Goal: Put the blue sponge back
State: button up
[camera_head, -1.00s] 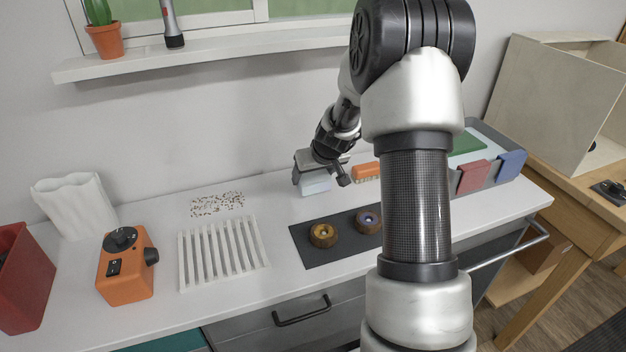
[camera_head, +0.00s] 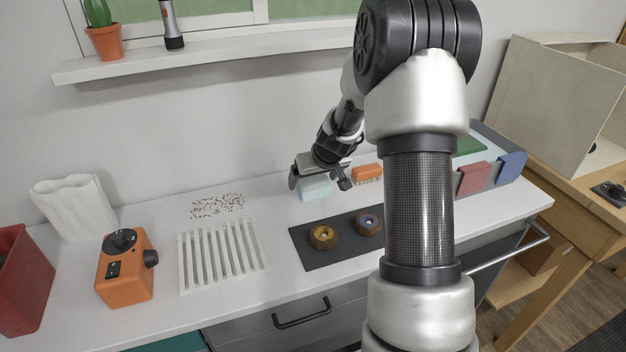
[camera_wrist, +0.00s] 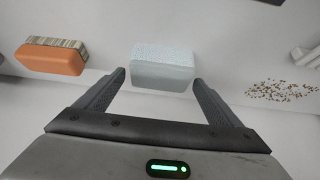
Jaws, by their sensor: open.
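The light blue sponge (camera_head: 314,188) lies on the white worktop towards the wall, left of an orange brush (camera_head: 367,173). In the wrist view the sponge (camera_wrist: 162,67) sits between and just beyond my two fingertips. My gripper (camera_head: 321,184) is open and empty, close to the sponge, with a finger to either side. In the wrist view my gripper (camera_wrist: 157,78) shows a clear gap between its fingers, and I cannot tell whether they touch the sponge.
Brown crumbs (camera_head: 217,206) lie left of the sponge. A white slatted rack (camera_head: 222,256), an orange control box (camera_head: 126,267) and a dark mat (camera_head: 322,258) with two round brown pieces stand nearer the front. My arm hides part of the worktop's right side.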

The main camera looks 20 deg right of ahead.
jog(key=v, duration=1)
jog(key=shift+s+r+p, duration=0.25)
jog(key=shift+r+p, duration=0.05)
jog(key=shift+p, duration=0.05)
jog(key=s+a+r, duration=1.3)
jog(key=s, duration=1.6)
notch_tip(320, 180, up, 12)
jog(key=g+p, duration=0.1)
jog(key=p, duration=1.1)
jog(key=shift+d, duration=0.15)
jog(key=shift+s, duration=0.15)
